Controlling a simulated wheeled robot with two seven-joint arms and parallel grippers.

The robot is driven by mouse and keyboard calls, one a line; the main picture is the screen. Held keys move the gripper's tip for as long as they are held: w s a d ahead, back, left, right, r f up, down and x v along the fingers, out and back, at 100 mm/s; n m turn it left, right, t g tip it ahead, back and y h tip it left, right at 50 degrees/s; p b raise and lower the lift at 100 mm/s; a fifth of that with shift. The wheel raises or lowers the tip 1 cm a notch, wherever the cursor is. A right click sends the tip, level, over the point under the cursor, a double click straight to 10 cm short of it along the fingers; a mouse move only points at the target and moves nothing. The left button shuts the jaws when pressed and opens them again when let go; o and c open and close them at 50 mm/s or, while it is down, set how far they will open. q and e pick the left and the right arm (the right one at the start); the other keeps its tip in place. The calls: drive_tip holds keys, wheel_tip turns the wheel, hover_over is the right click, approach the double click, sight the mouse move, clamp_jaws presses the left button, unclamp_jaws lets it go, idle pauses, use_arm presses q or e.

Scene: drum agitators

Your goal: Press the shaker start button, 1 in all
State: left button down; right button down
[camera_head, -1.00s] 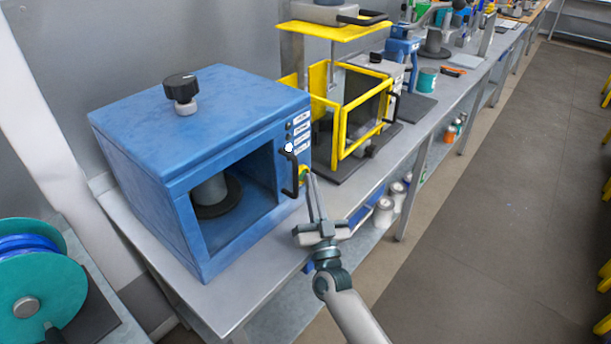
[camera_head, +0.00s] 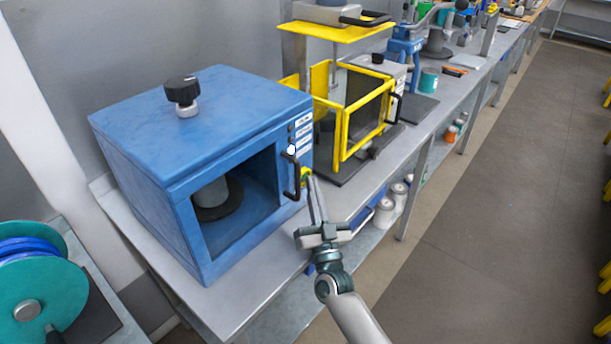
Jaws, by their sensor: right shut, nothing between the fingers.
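The blue shaker (camera_head: 215,110) is a box with an open window in front, standing on the bench at the left. Its narrow front panel carries several white labels, a round white button (camera_head: 291,149) and a black handle (camera_head: 292,176). A small yellow part (camera_head: 306,173) shows low on the panel's right edge, right at my fingertips. My right gripper (camera_head: 309,178) reaches up from below with its fingers together and empty. The tips are at or very near the yellow part; I cannot tell whether they touch it. My left gripper is not in view.
A yellow-framed machine (camera_head: 343,130) stands on the bench just right of the shaker. A teal reel (camera_head: 50,295) is at the lower left. Jars (camera_head: 383,213) sit on the shelf below.

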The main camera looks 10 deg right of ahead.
drive_tip(key=shift+a+r, duration=0.2)
drive_tip(key=shift+r, duration=0.55)
drive_tip(key=shift+s+d+f+p, duration=0.1)
drive_tip(key=shift+s+d+p, duration=0.2)
drive_tip(key=shift+s+d, duration=0.35)
drive_tip(key=shift+s+d+f+p, duration=0.1)
drive_tip(key=shift+s+d+p, duration=0.25)
drive_tip(key=shift+s, duration=0.45)
drive_tip(key=shift+s+d+f+p, duration=0.1)
drive_tip(key=shift+s+d+p, duration=0.1)
drive_tip(key=shift+s+d, duration=0.45)
drive_tip(key=shift+s, duration=0.1)
